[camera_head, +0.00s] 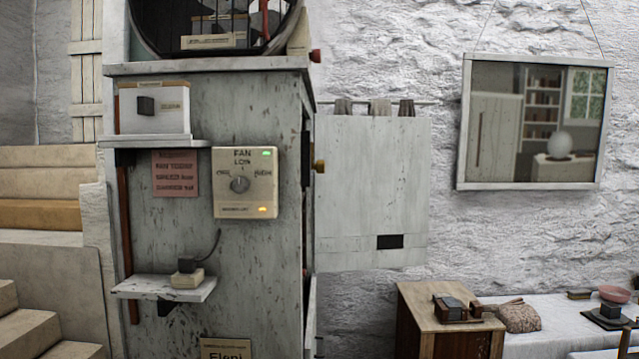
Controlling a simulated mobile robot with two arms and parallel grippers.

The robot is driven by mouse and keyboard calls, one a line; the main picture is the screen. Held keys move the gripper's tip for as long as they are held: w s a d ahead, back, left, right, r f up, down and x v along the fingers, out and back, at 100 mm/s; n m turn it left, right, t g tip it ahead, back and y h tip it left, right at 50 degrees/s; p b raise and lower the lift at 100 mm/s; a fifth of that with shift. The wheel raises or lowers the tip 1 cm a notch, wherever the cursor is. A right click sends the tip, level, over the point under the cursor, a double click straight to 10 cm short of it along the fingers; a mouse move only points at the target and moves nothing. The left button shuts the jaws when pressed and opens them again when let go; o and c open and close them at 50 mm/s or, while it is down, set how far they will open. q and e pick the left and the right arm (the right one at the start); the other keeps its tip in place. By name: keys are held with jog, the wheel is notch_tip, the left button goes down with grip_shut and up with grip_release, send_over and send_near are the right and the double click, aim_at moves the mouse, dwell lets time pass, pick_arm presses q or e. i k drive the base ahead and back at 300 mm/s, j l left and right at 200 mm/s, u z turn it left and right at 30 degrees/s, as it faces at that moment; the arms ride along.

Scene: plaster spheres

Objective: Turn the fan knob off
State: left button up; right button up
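The fan control panel (247,182) is a cream square plate on the front of a worn grey cabinet (250,270). It is marked "FAN" with "LOW" at the top and other labels to the left and right that are too small to read surely. Neither of my grippers is in view.
A small shelf (165,287) with a dark block juts out below the panel, and a white box (155,110) rests on a ledge at upper left. A hinged grey panel (370,190) is right of the cabinet. A wooden chest (450,325) stands at lower right. Stairs (35,325) are at left.

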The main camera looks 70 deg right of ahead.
aim_at(241, 185)
jog(key=z, duration=1.85)
